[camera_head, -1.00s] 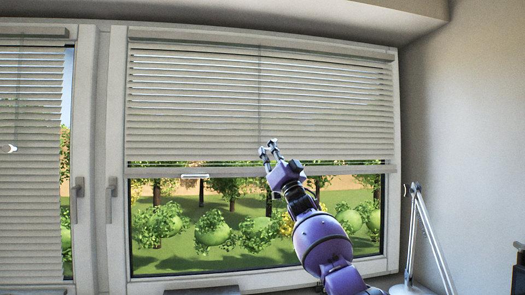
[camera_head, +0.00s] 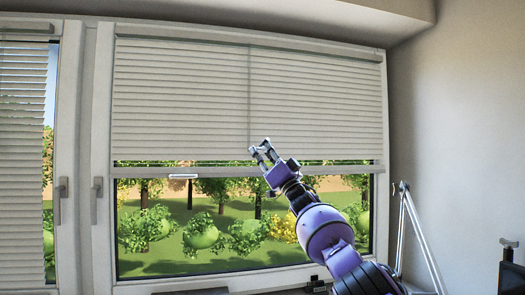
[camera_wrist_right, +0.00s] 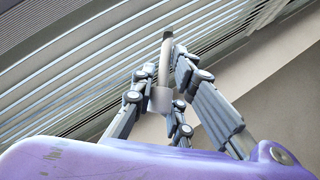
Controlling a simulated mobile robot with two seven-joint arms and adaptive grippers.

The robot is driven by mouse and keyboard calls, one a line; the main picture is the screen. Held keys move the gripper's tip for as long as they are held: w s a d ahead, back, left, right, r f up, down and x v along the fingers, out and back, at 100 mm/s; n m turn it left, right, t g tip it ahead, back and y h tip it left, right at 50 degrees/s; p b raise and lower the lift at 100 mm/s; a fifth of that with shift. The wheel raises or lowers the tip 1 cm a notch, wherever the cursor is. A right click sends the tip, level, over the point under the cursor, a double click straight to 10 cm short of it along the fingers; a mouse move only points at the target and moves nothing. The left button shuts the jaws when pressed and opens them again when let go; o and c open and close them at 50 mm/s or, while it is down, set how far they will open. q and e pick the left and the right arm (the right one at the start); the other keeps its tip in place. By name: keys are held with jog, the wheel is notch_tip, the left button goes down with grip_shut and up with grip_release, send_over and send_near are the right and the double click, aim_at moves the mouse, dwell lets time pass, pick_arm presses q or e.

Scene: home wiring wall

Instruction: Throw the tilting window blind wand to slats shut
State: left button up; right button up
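The blind (camera_head: 180,95) covers the upper part of the large window, and its slats now lie nearly flat against each other with almost no gaps. The thin wand (camera_head: 249,90) hangs down its middle to my right gripper (camera_head: 260,149). In the right wrist view, the wand's pale lower end (camera_wrist_right: 165,60) stands between the fingers of my right gripper (camera_wrist_right: 166,62), which appear closed on it. The exact contact is partly hidden. My left gripper is not in view.
Another blind (camera_head: 22,120) hangs at the left window. Window handles (camera_head: 97,200) are on the frame. A white lamp arm (camera_head: 415,225) stands at the right, near my right arm. Below the blind is bare glass with garden behind.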

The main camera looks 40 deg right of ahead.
jog(key=o, duration=0.5)
jog(key=shift+f, duration=0.2)
jog(key=shift+r, duration=0.1)
jog(key=shift+v, duration=3.75)
jog(key=shift+a, duration=0.1)
